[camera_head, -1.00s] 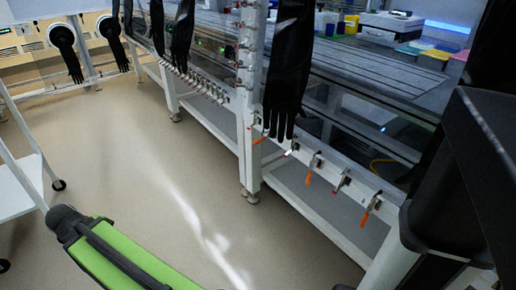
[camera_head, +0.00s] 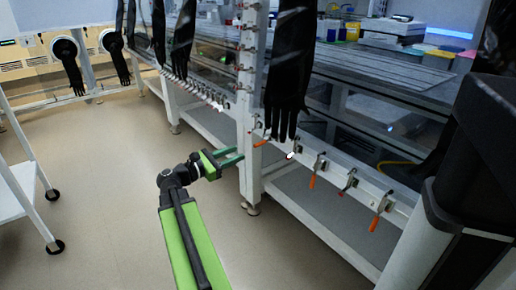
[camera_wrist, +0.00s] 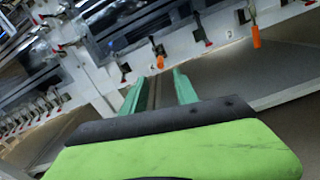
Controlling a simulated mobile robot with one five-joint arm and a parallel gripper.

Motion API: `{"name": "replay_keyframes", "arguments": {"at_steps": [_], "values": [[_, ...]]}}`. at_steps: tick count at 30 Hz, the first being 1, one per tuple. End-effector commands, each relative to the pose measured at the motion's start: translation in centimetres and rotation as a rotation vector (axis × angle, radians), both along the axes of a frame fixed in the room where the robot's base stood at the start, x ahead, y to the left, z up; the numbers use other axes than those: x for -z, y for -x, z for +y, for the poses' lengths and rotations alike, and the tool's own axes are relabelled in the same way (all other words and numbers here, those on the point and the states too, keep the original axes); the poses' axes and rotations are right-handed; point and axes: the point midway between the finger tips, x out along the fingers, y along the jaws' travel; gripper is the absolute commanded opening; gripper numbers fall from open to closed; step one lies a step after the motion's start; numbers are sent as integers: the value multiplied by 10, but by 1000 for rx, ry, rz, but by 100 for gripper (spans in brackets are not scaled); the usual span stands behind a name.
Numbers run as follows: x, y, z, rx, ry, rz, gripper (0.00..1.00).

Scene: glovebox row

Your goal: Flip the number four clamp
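Several toggle clamps line the white lower rail, some with orange handles and some with red tips. In the head view, orange-handled clamps are beside the post (camera_head: 262,138), further right (camera_head: 314,172) and near the dark column (camera_head: 378,214). A white-lit clamp (camera_head: 292,153) and a red-tipped clamp (camera_head: 348,184) sit between them. No numbers are readable, so I cannot tell which is four. My gripper (camera_head: 241,156) is open and empty, its green fingers near the white post. In the wrist view, my gripper (camera_wrist: 156,78) points toward an orange handle (camera_wrist: 160,62), apart from it.
The white upright post (camera_head: 251,110) carries more clamps. A black glove (camera_head: 287,85) hangs just above the rail clamps. A white cart (camera_head: 25,190) stands at the left. The floor (camera_head: 120,170) between cart and rail is clear.

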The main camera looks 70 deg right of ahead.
Motion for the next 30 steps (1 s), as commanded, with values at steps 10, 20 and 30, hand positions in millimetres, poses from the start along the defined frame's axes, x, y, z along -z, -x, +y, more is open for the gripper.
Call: {"name": "replay_keyframes", "arguments": {"at_steps": [10, 20, 30], "values": [[0, 45, -74, 3, 0, -1, 35], [0, 62, -99, 0, 0, -1, 35], [0, 62, -99, 1, 0, -1, 18]]}}
